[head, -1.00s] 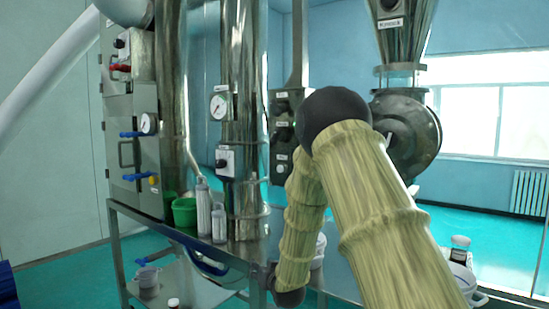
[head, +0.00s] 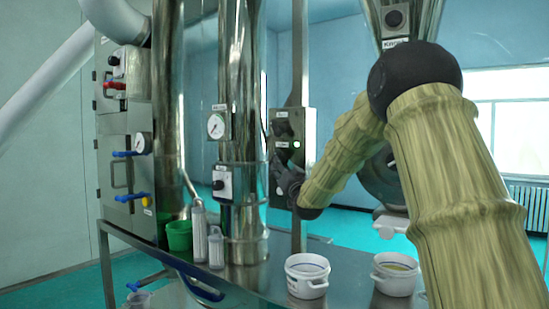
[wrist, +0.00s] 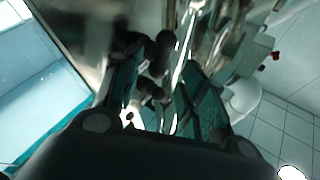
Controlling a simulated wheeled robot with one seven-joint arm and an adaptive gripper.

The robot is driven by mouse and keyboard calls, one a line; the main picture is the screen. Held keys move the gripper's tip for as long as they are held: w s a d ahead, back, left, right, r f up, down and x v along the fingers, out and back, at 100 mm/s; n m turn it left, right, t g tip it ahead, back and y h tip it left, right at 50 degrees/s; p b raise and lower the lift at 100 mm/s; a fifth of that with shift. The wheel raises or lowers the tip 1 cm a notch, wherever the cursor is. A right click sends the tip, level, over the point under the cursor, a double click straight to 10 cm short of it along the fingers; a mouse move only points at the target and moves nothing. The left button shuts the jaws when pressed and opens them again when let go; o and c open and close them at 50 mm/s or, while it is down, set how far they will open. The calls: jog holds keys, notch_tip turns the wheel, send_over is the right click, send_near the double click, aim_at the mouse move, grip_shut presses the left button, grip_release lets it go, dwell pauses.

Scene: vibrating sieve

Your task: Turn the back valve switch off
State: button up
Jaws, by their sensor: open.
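A grey control box (head: 303,133) with dark knobs is fixed to a post behind the steel columns in the head view. I cannot tell for sure which knob is the back valve switch. My gripper (head: 276,172) is at the lower left of this box, partly blending with it. In the wrist view my gripper (wrist: 158,68) has its two fingers spread apart. Dark round knobs (wrist: 160,48) show between and just beyond the fingertips. Nothing is held, and I cannot tell whether a finger touches a knob.
A metal table (head: 262,285) carries a white tub (head: 307,285), another white tub (head: 397,283), a green cup (head: 179,237) and clear bottles. A steel column (head: 240,90) with a gauge stands left of my gripper. A cabinet (head: 120,130) with blue handles is farther left.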

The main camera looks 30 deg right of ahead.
jog(key=p+x, duration=0.2)
jog(key=x, duration=0.5)
jog(key=shift+w, duration=0.4)
grip_shut()
